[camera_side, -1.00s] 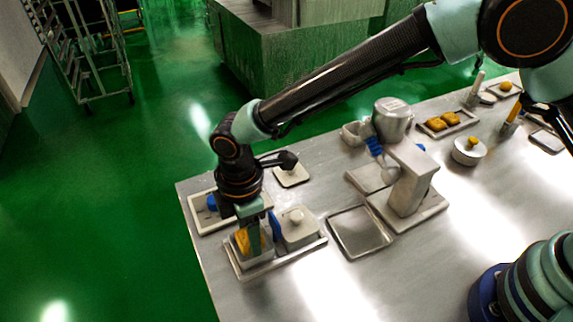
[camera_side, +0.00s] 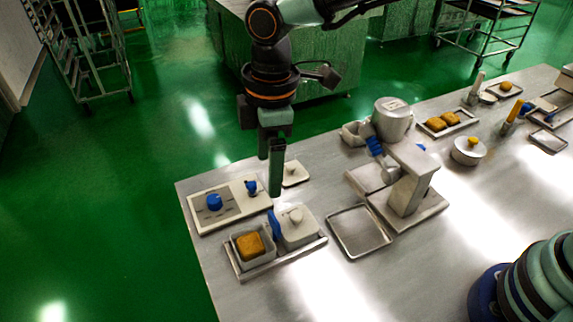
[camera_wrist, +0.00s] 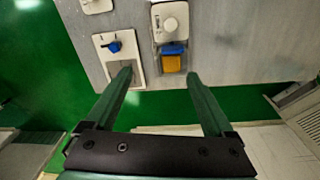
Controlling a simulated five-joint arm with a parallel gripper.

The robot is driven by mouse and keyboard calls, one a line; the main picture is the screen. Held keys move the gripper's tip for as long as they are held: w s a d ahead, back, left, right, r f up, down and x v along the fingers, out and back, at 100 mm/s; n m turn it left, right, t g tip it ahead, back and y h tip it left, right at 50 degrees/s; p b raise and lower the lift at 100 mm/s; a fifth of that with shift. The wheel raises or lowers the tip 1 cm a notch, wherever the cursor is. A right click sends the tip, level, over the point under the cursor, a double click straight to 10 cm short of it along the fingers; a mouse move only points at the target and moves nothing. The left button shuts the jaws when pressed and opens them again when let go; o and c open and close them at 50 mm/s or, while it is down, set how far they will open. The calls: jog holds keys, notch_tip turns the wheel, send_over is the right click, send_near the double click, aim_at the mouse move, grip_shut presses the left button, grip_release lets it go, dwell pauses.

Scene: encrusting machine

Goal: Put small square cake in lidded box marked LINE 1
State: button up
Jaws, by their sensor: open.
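The small square cake (camera_side: 250,244), golden brown, sits inside an open grey box (camera_side: 269,257) at the near left of the table. It also shows in the wrist view (camera_wrist: 171,64). A pale knobbed lid or covered box (camera_side: 298,227) stands right beside it, with a blue piece (camera_side: 273,224) between them. Both stand on one shallow tray (camera_side: 285,258). No LINE 1 marking is readable. My gripper (camera_side: 272,178) is raised above and behind the tray, empty, clear of the cake. In the wrist view its two fingers (camera_wrist: 158,76) stand wide apart.
A panel with blue knobs (camera_side: 232,211) lies behind the box. An empty metal tray (camera_side: 358,231) is to the right, then a machine (camera_side: 408,184) with a metal hopper (camera_side: 393,119). Two more cakes (camera_side: 443,121) lie on a far tray.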

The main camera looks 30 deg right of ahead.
jog(key=d+r+m+t, duration=0.1)
jog(key=d+r+m, duration=0.25)
jog(key=d, duration=0.35)
jog(key=d+r+m+t, duration=0.1)
jog(key=d+r+m, duration=0.25)
jog(key=d, duration=0.45)
jog(key=s+d+m+t, duration=0.1)
jog(key=s+d+m, duration=0.2)
jog(key=d, duration=0.4)
jog(key=s+d+m+t, duration=0.2)
jog(key=s+d+m, duration=0.2)
jog(key=d, duration=0.3)
jog(key=shift+d+r+m+h, duration=0.3)
jog(key=shift+d+m, duration=0.1)
jog(key=shift+m, duration=0.5)
